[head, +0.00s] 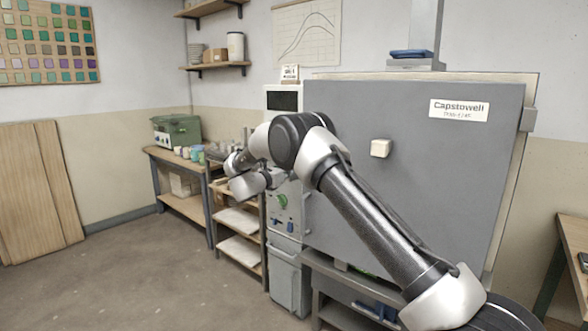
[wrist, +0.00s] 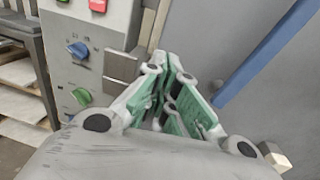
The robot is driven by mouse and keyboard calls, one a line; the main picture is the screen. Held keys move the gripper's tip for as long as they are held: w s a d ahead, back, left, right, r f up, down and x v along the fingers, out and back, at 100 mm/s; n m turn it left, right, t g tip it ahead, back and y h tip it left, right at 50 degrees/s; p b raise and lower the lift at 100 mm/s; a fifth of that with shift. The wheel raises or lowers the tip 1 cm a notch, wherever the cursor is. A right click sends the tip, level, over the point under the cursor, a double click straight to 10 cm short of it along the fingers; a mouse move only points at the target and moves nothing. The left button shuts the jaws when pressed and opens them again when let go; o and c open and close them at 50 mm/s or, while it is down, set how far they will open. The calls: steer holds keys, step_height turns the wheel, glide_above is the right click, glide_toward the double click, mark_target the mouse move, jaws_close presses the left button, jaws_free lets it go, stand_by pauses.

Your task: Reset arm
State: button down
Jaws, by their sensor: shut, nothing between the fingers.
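My gripper (wrist: 172,65) is shut and empty in the wrist view, its green-sided fingers close together. It points toward the gap between a control panel (wrist: 75,25) and a large grey surface (wrist: 215,45). In the head view my arm reaches from the lower right, bends, and ends in front of the control cabinet (head: 283,178); my fingers cannot be made out there. I cannot tell whether the fingertips touch anything.
The big grey kiln (head: 400,150) labelled Capstowell stands behind my arm. The panel has a blue knob (wrist: 78,50) and a green knob (wrist: 82,97). A shelf rack (head: 238,222) and a workbench (head: 170,157) stand left. Open floor (head: 140,270) lies front left.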

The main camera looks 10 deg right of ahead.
steer(key=w+a+f+n+t+y, duration=0.1)
steer(key=a+f+n+y, duration=0.35)
steer(key=a+n, duration=0.3)
steer(key=a+f+n+t+y, duration=0.2)
steer(key=a+f+n+y, duration=0.3)
steer(key=n, duration=0.4)
steer(key=s+a+n+g+y, duration=0.2)
steer(key=s+n+g+y, duration=0.1)
steer(key=s+n, duration=0.3)
steer(key=s+a+n+g+y, duration=0.2)
steer(key=s+a+n+y, duration=0.15)
steer(key=n, duration=0.55)
steer(key=s+d+r+n+g+h, duration=0.1)
steer(key=s+d+r+n, duration=0.3)
steer(key=s+d, duration=0.6)
steer(key=s+d+r+n+g, duration=0.3)
steer(key=s+d, duration=0.7)
steer(key=s, duration=1.5)
steer(key=s+d+r+n+g+h, duration=0.1)
steer(key=s+d+r+n, duration=0.6)
steer(key=s, duration=1)
steer(key=shift+s+d+r+g+h, duration=0.3)
steer(key=shift+s+d+r+g, duration=0.1)
steer(key=shift+d+r, duration=1)
